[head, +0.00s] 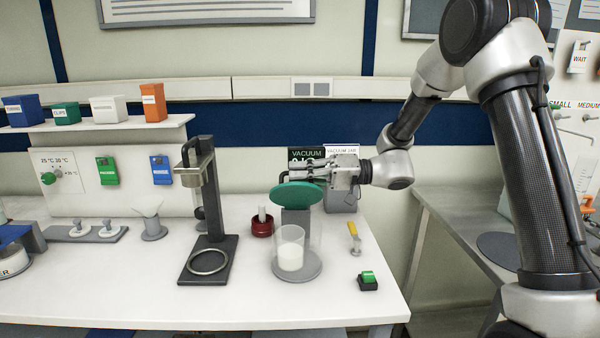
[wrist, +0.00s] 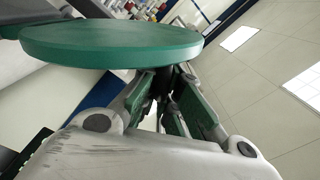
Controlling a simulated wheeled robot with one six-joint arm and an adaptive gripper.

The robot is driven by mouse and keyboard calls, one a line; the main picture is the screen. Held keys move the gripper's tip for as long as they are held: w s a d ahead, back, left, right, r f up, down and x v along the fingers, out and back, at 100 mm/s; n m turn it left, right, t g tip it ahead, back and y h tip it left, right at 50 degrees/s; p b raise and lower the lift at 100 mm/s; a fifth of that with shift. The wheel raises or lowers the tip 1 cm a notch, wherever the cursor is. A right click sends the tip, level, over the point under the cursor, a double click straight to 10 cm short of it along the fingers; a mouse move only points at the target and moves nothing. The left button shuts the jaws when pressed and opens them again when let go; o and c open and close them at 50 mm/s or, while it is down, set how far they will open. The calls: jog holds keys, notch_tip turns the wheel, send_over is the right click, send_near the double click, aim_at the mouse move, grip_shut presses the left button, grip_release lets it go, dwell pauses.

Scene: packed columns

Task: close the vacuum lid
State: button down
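The vacuum lid (head: 297,194) is a green disc, raised and tilted above the clear vacuum jar (head: 291,240). A black handle (head: 284,176) shows at its upper left. The jar stands on a round grey base and has something white inside. My gripper (head: 318,173) is at the upper side of the lid, near the handle. In the wrist view the lid (wrist: 110,43) fills the upper left, close to my gripper fingers (wrist: 168,82). Dark parts show between the fingers. I cannot tell whether they are closed or hold the handle.
A yellow valve handle (head: 354,230) and a green button (head: 368,277) are right of the jar. A dark red cup (head: 262,228) and a black stand with a ring (head: 208,262) are to its left. Vacuum signs (head: 306,155) stand behind. The bench front is clear.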

aim_at(302, 197)
jog(key=s+f+n, duration=0.1)
jog(key=n, duration=0.1)
jog(key=s+f+n, duration=0.1)
jog(key=s+n, duration=0.1)
jog(key=s+f+n, duration=0.1)
jog(key=s+n, duration=0.1)
jog(key=shift+s+d+f, duration=0.1)
jog(key=shift+s+f, duration=0.1)
jog(key=shift+f, duration=0.15)
jog(key=shift+s+f+n, duration=0.25)
jog(key=shift+f+n, duration=0.05)
jog(key=shift+n, duration=0.2)
jog(key=shift+s+f, duration=0.45)
jog(key=shift+f, duration=0.35)
jog(key=shift+s+f, duration=0.4)
jog(key=shift+f, duration=0.35)
jog(key=c, duration=1.6)
grip_release()
jog(key=shift+d, duration=0.1)
